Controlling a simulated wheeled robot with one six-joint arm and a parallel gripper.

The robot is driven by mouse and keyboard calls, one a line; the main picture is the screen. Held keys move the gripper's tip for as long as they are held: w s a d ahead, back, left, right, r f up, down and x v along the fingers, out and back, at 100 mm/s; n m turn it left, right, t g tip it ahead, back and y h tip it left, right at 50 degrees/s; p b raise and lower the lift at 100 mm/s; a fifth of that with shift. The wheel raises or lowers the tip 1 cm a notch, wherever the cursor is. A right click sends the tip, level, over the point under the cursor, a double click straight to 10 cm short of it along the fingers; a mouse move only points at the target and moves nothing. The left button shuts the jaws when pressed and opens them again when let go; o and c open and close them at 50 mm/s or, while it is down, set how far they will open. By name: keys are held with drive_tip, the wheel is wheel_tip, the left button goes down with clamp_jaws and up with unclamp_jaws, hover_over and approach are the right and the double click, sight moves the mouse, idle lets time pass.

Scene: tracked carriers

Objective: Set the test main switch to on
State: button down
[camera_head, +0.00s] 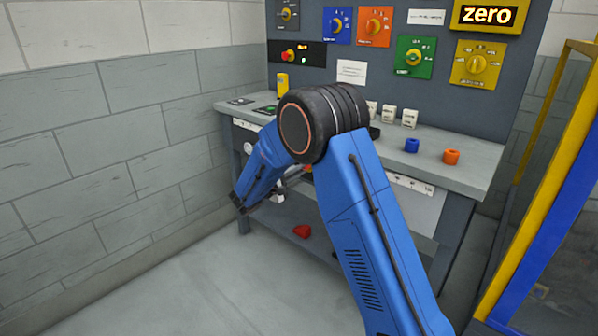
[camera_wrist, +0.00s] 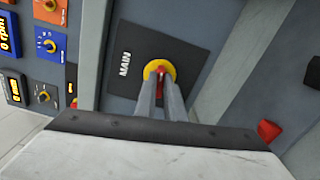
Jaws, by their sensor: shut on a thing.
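The main switch (camera_wrist: 158,69) shows in the wrist view as a yellow ring with a red handle on a dark plate (camera_wrist: 186,50) marked MAIN. My gripper (camera_wrist: 161,90) reaches it from below in that view, its two grey fingers closed on the red handle. The fingers cover much of the handle, so its exact setting cannot be read. In the head view my own blue arm bends down in front of the bench and hides the switch and most of the gripper.
The grey bench (camera_head: 462,153) carries a blue ring (camera_head: 411,145) and an orange ring (camera_head: 451,156). Knobs on coloured plates fill the back panel (camera_head: 450,105). A red object (camera_head: 301,231) lies on the low shelf. A yellow and blue frame (camera_head: 545,180) stands right. The floor front left is clear.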

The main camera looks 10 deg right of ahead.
drive_tip(key=shift+f+m, duration=0.1)
drive_tip(key=shift+m, duration=0.7)
drive_tip(key=shift+s, duration=0.1)
drive_tip(key=c, duration=1.8)
unclamp_jaws()
drive_tip(key=shift+c, duration=0.2)
drive_tip(key=shift+a, duration=0.1)
drive_tip(key=v, duration=1.7)
drive_tip(key=shift+s+a, duration=0.1)
